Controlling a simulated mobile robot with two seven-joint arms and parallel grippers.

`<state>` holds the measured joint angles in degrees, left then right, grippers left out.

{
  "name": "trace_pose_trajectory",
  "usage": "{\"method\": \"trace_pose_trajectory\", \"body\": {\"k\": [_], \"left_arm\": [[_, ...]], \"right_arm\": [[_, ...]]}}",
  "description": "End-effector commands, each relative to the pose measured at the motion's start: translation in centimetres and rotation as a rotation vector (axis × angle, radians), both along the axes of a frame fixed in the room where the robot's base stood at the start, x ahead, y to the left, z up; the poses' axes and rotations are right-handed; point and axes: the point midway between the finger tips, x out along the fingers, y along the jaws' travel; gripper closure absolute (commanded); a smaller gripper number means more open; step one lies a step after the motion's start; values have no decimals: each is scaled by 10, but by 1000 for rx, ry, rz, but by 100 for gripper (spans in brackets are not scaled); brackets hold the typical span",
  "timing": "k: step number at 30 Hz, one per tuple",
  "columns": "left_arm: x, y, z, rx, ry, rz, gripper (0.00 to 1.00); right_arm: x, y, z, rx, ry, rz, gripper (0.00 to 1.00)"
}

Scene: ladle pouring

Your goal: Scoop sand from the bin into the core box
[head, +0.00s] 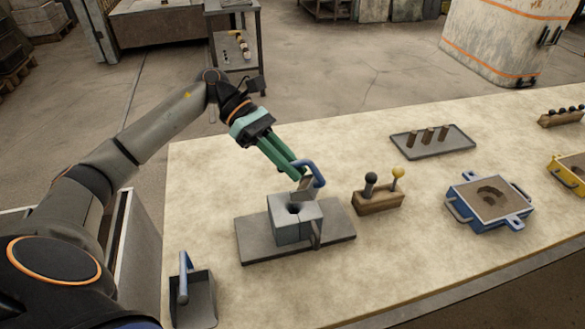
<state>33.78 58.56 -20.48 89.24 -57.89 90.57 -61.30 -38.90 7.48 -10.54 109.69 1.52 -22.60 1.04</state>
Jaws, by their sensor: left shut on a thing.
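The core box (290,225) is a grey block with a dark round opening in its top. It stands on a flat grey plate (258,243) near the front of the table. My left gripper (298,176) has green fingers, shut on the blue handle of a small grey scoop (306,186). The scoop is tilted just above the back of the core box, close to the opening. I cannot tell whether sand is in it. A pale-walled bin (145,245) stands left of the table, largely hidden by my arm; its contents do not show. My right gripper is out of view.
A dark pan with a blue handle (195,301) lies at the front left. A wooden block with two knobbed tools (379,200) stands right of the core box. Farther right are a blue sand-filled flask (487,202), a yellow one (572,172) and a tray with cylinders (432,151).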

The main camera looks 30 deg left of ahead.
Motion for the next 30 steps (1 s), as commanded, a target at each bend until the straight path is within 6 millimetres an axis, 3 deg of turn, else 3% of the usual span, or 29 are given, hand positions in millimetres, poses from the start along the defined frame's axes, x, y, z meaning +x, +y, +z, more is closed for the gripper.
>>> {"method": "trace_pose_trajectory", "body": {"k": [13, 30], "left_arm": [[-1, 7, -3, -81, -17, 2, 100], [-1, 9, -2, -108, -22, 2, 100]], "right_arm": [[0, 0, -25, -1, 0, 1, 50], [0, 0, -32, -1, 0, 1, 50]]}}
